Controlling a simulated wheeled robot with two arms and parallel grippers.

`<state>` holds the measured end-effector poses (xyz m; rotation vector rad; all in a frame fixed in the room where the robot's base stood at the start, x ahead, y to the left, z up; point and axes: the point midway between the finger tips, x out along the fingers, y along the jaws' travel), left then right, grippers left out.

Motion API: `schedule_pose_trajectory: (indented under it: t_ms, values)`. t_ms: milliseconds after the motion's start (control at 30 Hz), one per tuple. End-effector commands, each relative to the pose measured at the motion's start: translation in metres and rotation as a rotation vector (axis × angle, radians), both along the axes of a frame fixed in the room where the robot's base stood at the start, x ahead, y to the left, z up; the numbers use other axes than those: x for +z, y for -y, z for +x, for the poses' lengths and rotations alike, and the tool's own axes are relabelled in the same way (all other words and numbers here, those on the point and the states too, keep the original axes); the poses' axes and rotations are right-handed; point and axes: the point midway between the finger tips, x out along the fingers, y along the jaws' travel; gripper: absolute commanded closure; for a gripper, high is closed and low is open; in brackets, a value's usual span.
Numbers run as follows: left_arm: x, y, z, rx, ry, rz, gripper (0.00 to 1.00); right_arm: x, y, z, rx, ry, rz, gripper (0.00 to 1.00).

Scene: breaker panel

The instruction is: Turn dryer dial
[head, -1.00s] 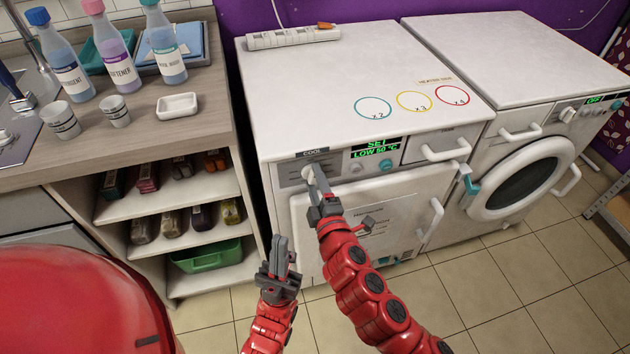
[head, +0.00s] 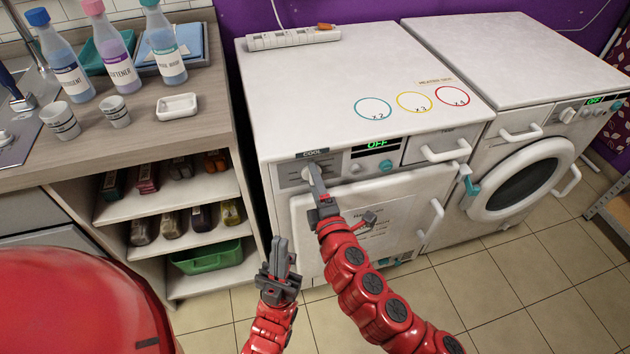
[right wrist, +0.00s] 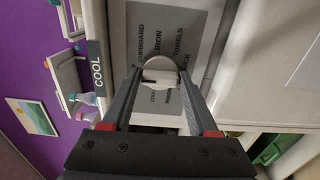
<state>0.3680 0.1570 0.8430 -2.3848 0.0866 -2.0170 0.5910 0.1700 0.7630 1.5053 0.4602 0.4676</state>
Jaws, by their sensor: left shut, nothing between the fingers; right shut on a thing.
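The dryer (head: 290,95) stands in the middle of the head view, with a display (head: 377,145) that reads OFF in green. Its white dial (head: 307,174) sits on a grey panel below the COOL label (head: 313,153). In the right wrist view the dial (right wrist: 161,78) lies between the fingertips, with printed words around it. My right gripper (head: 316,172) is shut on the dial, and its fingers partly hide it in the head view; the gripper also shows in the right wrist view (right wrist: 160,90). My left gripper (head: 279,245) is shut and empty, low in front of the shelf unit's right edge.
A washing machine (head: 520,75) with a round door stands at the right. A counter (head: 190,110) with bottles and cups is at the left, with open shelves below. A power strip (head: 293,37) lies on the dryer top. Tiled floor (head: 500,280) is clear at the lower right.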

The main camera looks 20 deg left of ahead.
Motion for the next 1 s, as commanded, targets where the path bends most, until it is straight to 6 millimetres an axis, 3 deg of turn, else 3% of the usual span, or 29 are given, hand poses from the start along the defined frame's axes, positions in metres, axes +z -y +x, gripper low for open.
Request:
schedule_pose_trajectory:
  t_ms: [33,67,200,633,1000]
  values:
    - [0.000,0.000,0.000,0.000,0.000,0.000,1.00,-0.002,0.000,0.000,0.001,-0.002,-0.002,0.96]
    - [0.000,0.000,0.000,0.000,0.000,0.000,1.00,-0.002,0.000,0.000,0.001,-0.002,-0.002,0.35]
    - [0.000,0.000,0.000,0.000,0.000,0.000,1.00,-0.001,0.000,0.000,0.001,-0.002,-0.001,0.13]
    - [0.000,0.000,0.000,0.000,0.000,0.000,1.00,0.000,0.006,-0.008,0.002,0.001,0.001,0.13]
    - [0.001,0.000,0.000,0.000,0.000,0.000,1.00,-0.001,0.048,-0.072,0.002,-0.003,-0.001,0.13]
